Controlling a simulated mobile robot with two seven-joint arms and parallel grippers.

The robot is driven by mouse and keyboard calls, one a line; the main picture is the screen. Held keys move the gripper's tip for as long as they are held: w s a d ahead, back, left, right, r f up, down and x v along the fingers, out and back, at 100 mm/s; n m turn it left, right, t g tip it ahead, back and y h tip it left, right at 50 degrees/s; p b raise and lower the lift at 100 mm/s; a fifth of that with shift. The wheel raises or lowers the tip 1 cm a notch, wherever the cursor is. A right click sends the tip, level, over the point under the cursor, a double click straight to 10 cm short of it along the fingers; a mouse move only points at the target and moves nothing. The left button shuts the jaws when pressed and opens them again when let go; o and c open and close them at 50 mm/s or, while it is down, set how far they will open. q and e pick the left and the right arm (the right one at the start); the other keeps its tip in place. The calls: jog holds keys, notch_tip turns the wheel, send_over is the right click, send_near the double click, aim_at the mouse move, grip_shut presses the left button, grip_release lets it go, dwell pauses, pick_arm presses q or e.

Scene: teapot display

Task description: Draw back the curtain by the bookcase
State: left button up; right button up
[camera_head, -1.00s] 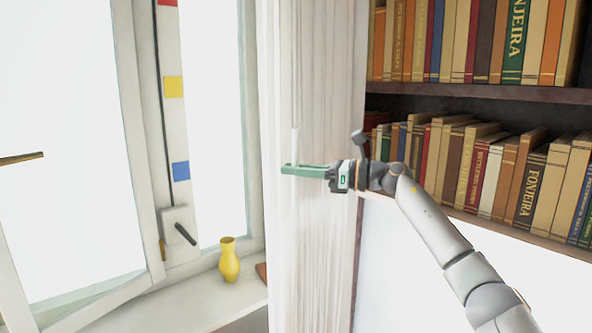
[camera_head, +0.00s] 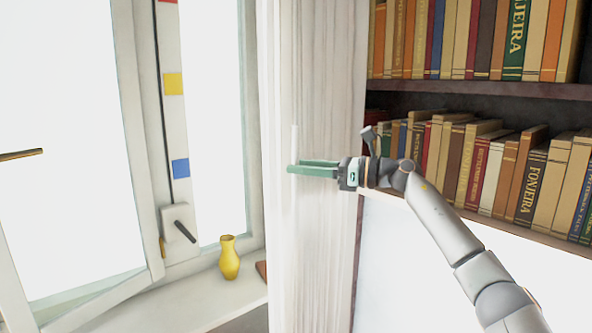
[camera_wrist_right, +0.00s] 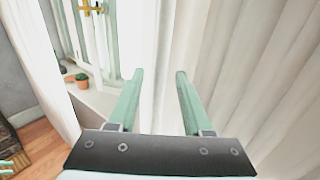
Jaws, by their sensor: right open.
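The white curtain (camera_head: 335,110) hangs in a gathered bundle between the window and the bookcase (camera_head: 480,92). A thin pale wand (camera_head: 294,142) hangs upright at the curtain's front. My right gripper (camera_head: 289,168) is open in front of the curtain, its green fingers pointing left and their tips by the wand. In the right wrist view, the two fingers (camera_wrist_right: 160,76) are spread apart with pale upright folds of curtain (camera_wrist_right: 225,60) behind them. I cannot tell whether the wand stands between them. My left gripper is not in the head view.
A yellow vase (camera_head: 229,260) stands on the window sill (camera_head: 190,305) left of the curtain. An open window pane (camera_head: 70,150) with a brass handle (camera_head: 22,154) is at the left. Potted plants (camera_wrist_right: 80,82) show in the wrist view.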

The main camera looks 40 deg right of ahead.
pick_arm(q)
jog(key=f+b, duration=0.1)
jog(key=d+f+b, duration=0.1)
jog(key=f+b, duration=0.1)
jog(key=b, duration=0.1)
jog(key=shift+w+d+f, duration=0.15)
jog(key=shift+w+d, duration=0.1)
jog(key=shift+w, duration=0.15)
pick_arm(e)
jog(key=v, duration=1)
jog(key=shift+s+d, duration=0.2)
jog(key=shift+s, duration=0.1)
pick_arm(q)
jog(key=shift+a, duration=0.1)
